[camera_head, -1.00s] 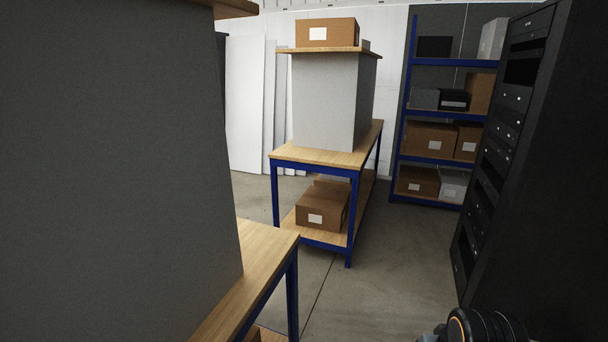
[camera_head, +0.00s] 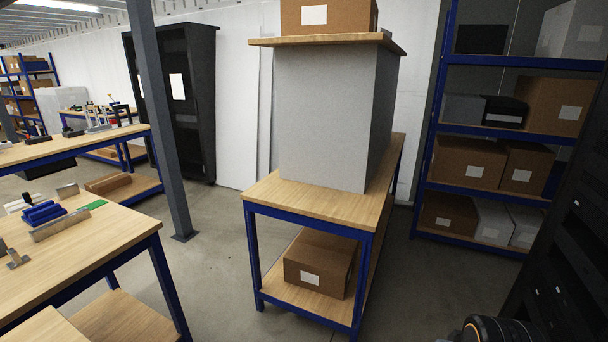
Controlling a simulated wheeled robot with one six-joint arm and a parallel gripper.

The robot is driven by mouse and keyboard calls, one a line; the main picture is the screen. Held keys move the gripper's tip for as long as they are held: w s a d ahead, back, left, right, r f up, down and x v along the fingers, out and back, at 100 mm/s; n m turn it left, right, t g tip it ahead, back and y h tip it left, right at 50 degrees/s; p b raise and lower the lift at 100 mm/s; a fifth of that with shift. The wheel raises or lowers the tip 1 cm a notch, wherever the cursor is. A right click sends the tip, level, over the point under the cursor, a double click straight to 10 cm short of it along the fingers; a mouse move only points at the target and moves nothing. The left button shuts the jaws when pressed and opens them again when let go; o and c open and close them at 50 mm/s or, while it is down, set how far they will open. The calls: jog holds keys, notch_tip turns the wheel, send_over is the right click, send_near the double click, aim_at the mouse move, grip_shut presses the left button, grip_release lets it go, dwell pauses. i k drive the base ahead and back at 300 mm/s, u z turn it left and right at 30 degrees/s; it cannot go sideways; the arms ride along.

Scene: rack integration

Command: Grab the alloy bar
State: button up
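A long silver-grey metal bar (camera_head: 60,225) lies on the wooden top of the near left workbench (camera_head: 110,238). It looks like the alloy bar, but I cannot be sure at this size. A blue part (camera_head: 42,213) lies just behind it, and a small green flat piece (camera_head: 94,205) is at its right end. My gripper is not in view; only a dark rounded link of my arm with an orange ring shows at bottom right, far from the bar.
A wooden-topped bench (camera_head: 335,207) with a large grey block (camera_head: 325,115) stands ahead. A grey post (camera_head: 160,120) rises beyond the left bench. Blue shelving (camera_head: 480,190) and a black rack (camera_head: 565,240) stand right. Open floor (camera_head: 215,255) lies between the benches.

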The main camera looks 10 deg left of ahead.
aim_at(63, 193)
jog(key=i, duration=1.35)
jog(key=u, duration=2.35)
jog(key=i, duration=1.45)
jog(key=z, duration=0.5)
jog(key=k, duration=2.3)
jog(key=u, duration=1.7)
